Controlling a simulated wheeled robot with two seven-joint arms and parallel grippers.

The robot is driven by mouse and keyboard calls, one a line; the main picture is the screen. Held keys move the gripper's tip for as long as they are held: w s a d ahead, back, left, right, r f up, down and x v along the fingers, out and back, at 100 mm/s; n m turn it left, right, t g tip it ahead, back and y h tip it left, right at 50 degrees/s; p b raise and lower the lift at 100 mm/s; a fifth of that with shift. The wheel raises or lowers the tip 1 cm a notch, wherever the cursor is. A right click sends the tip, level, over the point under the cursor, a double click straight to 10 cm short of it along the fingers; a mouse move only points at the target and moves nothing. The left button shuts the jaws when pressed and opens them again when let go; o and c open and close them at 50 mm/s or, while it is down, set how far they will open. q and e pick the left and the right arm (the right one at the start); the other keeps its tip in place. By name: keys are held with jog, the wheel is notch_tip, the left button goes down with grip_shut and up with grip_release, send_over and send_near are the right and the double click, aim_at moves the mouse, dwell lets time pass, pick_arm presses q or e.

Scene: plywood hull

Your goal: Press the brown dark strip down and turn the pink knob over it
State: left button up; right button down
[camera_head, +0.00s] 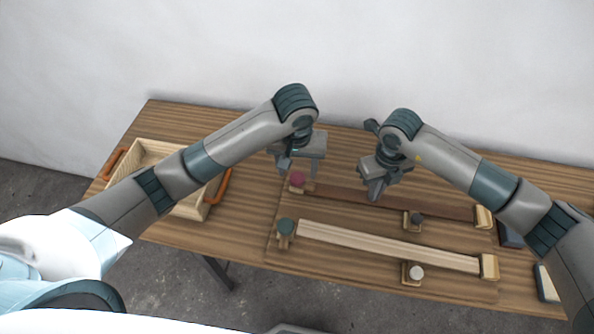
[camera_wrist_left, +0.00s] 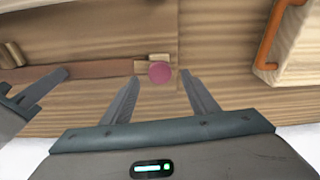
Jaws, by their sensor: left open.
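The brown dark strip (camera_head: 355,200) lies along the far side of the board, and its left end reaches a small wooden block by the pink knob (camera_head: 297,180). In the left wrist view the pink knob (camera_wrist_left: 159,73) is a round disc beside the end of the brown strip (camera_wrist_left: 100,69). My left gripper (camera_head: 300,170) is open and empty above the knob. Its fingers (camera_wrist_left: 163,95) point toward it, one on each side in the picture, apart from it. My right gripper (camera_head: 375,192) hangs above the strip's left half; its finger gap is unclear.
A pale strip (camera_head: 385,246) lies nearer, with a green knob (camera_head: 286,226) at its left end. A dark knob (camera_head: 417,218) and a white knob (camera_head: 416,272) sit beside the strips. A wooden tray (camera_head: 152,150) with orange handles stands left. Blue blocks (camera_head: 510,237) lie right.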

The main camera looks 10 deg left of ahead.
aim_at(297, 179)
pick_arm(q)
jog(key=shift+r, duration=2)
jog(key=shift+r, duration=0.1)
pick_arm(e)
jog(key=shift+r, duration=0.1)
pick_arm(q)
jog(key=shift+r+p, duration=1.5)
jog(key=shift+p, duration=0.1)
pick_arm(e)
notch_tip(297, 179, up, 7)
pick_arm(q)
jog(key=shift+r+p, duration=1.05)
pick_arm(e)
jog(key=shift+r, duration=2.4)
